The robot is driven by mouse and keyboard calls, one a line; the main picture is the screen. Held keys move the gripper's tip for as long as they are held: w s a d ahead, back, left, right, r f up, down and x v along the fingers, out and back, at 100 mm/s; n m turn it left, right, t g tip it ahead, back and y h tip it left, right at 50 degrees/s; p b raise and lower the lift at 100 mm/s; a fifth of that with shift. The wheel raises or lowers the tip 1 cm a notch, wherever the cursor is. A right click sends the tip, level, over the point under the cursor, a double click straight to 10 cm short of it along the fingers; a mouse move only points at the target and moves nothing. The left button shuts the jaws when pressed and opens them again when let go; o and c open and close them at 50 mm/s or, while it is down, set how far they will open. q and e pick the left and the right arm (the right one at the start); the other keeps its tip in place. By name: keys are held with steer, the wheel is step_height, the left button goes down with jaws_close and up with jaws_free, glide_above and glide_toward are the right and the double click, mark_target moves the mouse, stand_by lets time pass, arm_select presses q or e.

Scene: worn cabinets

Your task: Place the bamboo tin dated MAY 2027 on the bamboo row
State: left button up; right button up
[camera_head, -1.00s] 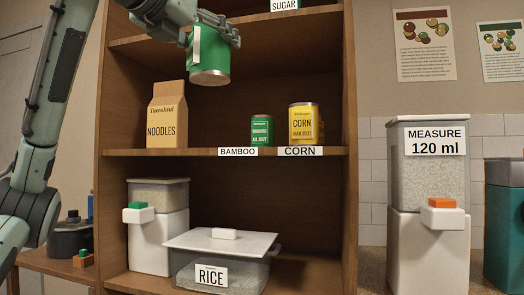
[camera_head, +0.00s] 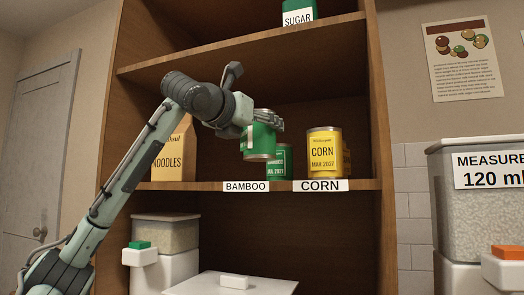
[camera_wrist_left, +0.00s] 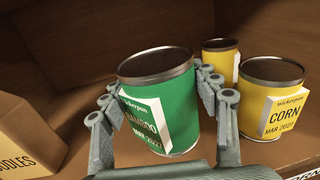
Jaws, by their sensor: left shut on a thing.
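My left gripper (camera_head: 264,122) is shut on a green bamboo tin (camera_head: 261,144), and its fingers (camera_wrist_left: 158,100) flank the tin (camera_wrist_left: 176,98) in the wrist view. The label there reads BAMBOO with a 2027 date; the month starts with MA but its last letter is unclear. The tin is held nearly upright above the BAMBOO shelf label (camera_head: 246,187). A second green tin (camera_head: 280,163), dated JUL 2027, stands on the shelf behind it, partly hidden in the head view and hidden in the wrist view. My right gripper is not in view.
A yellow corn tin (camera_head: 325,154) stands right of the green tins; the wrist view shows another corn tin (camera_wrist_left: 220,58) behind it. The noodles box (camera_head: 174,158) stands at left, partly behind my arm. The shelf above (camera_head: 240,45) holds a sugar container (camera_head: 298,13).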

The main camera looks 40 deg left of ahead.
mark_target(262, 160)
arm_select(q)
steer(key=shift+w+a+f, duration=0.25)
steer(key=shift+w+f, duration=0.1)
steer(key=shift+w, duration=0.2)
step_height(262, 160, down, 3)
steer(key=shift+f, duration=0.45)
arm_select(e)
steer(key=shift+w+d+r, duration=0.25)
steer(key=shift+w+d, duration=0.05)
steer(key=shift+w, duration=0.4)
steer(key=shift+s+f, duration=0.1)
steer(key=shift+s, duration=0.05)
